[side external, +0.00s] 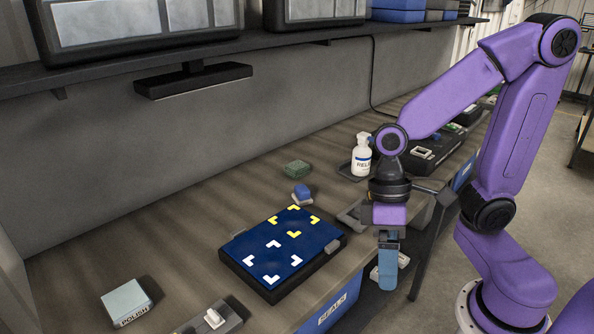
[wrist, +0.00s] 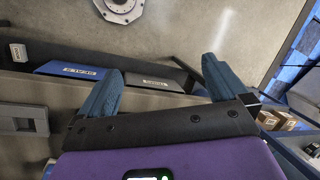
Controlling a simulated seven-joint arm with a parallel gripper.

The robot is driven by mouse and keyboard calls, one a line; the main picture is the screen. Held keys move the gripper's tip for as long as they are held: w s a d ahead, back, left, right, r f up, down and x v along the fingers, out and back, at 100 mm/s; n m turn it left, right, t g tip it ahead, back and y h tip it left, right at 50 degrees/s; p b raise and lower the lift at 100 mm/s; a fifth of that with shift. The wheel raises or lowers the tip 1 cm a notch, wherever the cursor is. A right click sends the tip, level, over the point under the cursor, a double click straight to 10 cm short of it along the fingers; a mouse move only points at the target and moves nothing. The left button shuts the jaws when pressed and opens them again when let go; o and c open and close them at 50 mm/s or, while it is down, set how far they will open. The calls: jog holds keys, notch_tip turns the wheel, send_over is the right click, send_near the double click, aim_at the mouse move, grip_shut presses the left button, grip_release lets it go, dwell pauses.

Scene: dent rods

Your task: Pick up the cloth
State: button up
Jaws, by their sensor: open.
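A pale grey-green block lettered "POLISH" (side external: 125,299) lies at the near left of the bench in the side view. It could be a folded cloth, but I cannot tell for sure. No other thing there is plainly a cloth. My gripper (side external: 388,270) hangs pointing down near the bench's front edge, well to the right of that block. In the wrist view my gripper (wrist: 157,72) shows two blue fingers wide apart with nothing between them. The block does not show in the wrist view.
A blue board (side external: 284,250) with white and yellow L-shaped marks lies mid-bench. Behind it are a blue-topped block (side external: 302,193) and a green block (side external: 297,168). A white spray bottle (side external: 362,155) stands behind my gripper. A shelf (side external: 200,54) overhangs the back. Bare bench lies at left.

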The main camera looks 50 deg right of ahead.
jog(key=w+a+m+t+y, duration=0.2)
jog(key=w+m+y, duration=0.2)
jog(key=w+m, duration=0.6)
jog(key=w+a+m+t+y, duration=0.2)
jog(key=w+a+m+y, duration=0.15)
jog(key=w+m, duration=0.65)
jog(key=w+d+f+m+t+h, duration=0.1)
jog(key=w+d+m+t, duration=0.3)
jog(key=d, duration=0.4)
jog(key=w+d+f+m+t+h, duration=0.1)
jog(key=w+d+m+t+h, duration=0.1)
jog(key=w+d+m+t, duration=0.2)
jog(key=w+d+f+m+t+h, duration=0.2)
jog(key=w+d+m, duration=0.5)
jog(key=d, duration=0.4)
jog(key=shift+w+d+m+t+h, duration=0.3)
jog(key=shift+w+m+t+h, duration=0.1)
jog(key=shift+m+t, duration=0.5)
jog(key=s+d+f+m+h, duration=0.2)
jog(key=d+m+h, duration=0.25)
jog(key=d, duration=0.45)
send_near(298, 165)
jog(key=shift+m+t, duration=0.4)
jog(key=shift+m, duration=0.05)
jog(key=x, duration=0.5)
jog(key=shift+a+f, duration=0.25)
jog(key=shift+x, duration=2.6)
jog(key=shift+s+d+f, duration=0.1)
jog(key=shift+d+f, duration=0.05)
